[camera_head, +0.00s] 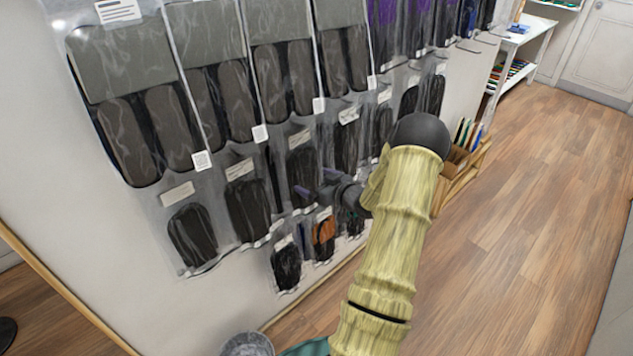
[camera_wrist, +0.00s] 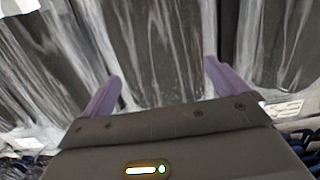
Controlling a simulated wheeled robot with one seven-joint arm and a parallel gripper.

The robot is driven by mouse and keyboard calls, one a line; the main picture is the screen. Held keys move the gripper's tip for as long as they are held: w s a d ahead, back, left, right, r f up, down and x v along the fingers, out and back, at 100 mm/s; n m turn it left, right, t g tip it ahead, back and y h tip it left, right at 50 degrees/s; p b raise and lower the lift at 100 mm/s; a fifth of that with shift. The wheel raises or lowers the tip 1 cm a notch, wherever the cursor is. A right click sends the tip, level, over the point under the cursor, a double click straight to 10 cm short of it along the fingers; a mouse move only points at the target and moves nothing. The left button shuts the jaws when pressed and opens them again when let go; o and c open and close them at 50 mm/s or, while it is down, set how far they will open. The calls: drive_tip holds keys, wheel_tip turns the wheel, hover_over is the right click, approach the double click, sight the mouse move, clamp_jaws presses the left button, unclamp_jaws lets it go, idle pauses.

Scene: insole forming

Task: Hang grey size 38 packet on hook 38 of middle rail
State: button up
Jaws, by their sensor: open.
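Packets with dark grey insoles in clear film hang in rows on the wall rails. One hanging grey packet (camera_head: 301,172) in the middle row is just left of my gripper (camera_head: 318,190). My gripper is open, its two purple fingers pointing at the packets. In the wrist view the fingers of my gripper (camera_wrist: 163,80) stand apart in front of a dark packet (camera_wrist: 160,50), with no packet clearly held between them. The size numbers on the labels and the hook numbers are too small to read. My arm hides part of the middle and lower rows.
Large grey packets (camera_head: 125,100) hang above, and purple ones (camera_head: 400,20) at upper right. Small packets, one orange (camera_head: 323,236), hang below. A wooden crate (camera_head: 455,170) stands on the floor behind my arm. The wooden floor (camera_head: 530,190) at right is clear.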

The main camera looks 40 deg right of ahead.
drive_tip(key=b+v, duration=0.2)
drive_tip(key=v, duration=1.5)
drive_tip(key=shift+s, duration=0.2)
drive_tip(key=shift+w+r, duration=0.1)
drive_tip(key=w+a+r+g+h+p, duration=0.3)
drive_tip(key=w+a+g, duration=0.45)
drive_tip(key=a, duration=0.65)
drive_tip(key=s+a+r+g, duration=0.1)
drive_tip(key=s+a, duration=0.2)
drive_tip(key=a, duration=0.4)
drive_tip(key=s+a+r+g+y, duration=0.1)
drive_tip(key=s+a+g, duration=0.1)
drive_tip(key=s+a, duration=0.2)
drive_tip(key=s+a+r+g+y, duration=0.1)
drive_tip(key=s+a, duration=0.3)
drive_tip(key=a, duration=0.5)
drive_tip(key=shift+s+a+r+m+g, duration=0.2)
drive_tip(key=shift+a+r+m+g, duration=0.1)
drive_tip(key=shift+r+m+g, duration=0.2)
